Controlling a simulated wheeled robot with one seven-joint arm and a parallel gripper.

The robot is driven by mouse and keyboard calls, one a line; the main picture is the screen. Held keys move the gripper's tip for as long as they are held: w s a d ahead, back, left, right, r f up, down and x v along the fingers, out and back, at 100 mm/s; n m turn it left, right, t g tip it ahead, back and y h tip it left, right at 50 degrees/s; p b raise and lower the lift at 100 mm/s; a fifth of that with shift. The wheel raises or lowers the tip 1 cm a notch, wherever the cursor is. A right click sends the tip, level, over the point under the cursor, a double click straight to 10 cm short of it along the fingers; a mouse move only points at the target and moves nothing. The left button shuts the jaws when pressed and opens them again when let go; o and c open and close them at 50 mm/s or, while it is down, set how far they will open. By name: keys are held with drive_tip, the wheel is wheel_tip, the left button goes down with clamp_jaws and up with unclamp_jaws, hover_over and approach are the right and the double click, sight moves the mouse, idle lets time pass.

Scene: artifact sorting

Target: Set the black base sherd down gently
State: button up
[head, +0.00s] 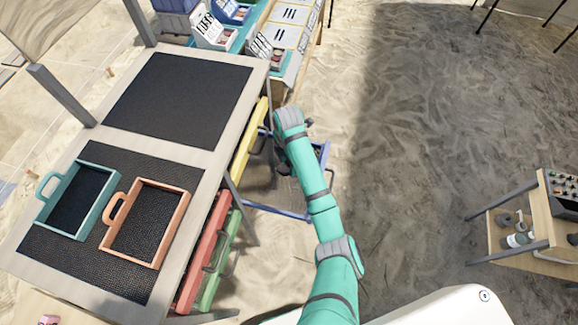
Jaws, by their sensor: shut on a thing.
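My arm reaches forward from the bottom of the head view, with its wrist bent down over the pulled-out blue drawer (322,156). My gripper (282,166) points down at the drawer, partly hidden behind my own arm. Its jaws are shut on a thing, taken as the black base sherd. The sherd itself cannot be made out. I cannot tell whether it touches the drawer floor.
A table (194,155) stands at left with a bare dark mat (180,98), a teal tray (75,200) and an orange tray (142,228), both looking empty. Yellow (248,142), red (203,255) and green (220,262) drawers sit along its side. A low shelf (535,215) stands at right; sand between is clear.

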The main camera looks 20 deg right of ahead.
drive_tip(key=shift+w+d+f, duration=0.25)
drive_tip(key=shift+w+f, duration=0.25)
drive_tip(key=shift+f, duration=0.15)
wheel_tip(320, 180, down, 2)
drive_tip(key=shift+f, duration=0.15)
drive_tip(key=shift+s+f, duration=0.15)
drive_tip(key=shift+f, duration=0.1)
drive_tip(key=shift+f, duration=0.15)
drive_tip(key=o, duration=1)
drive_tip(key=r, duration=1.1)
drive_tip(key=shift+w+r, duration=0.2)
drive_tip(key=shift+r, duration=0.05)
drive_tip(key=shift+s+r, duration=0.1)
drive_tip(key=shift+r, duration=0.3)
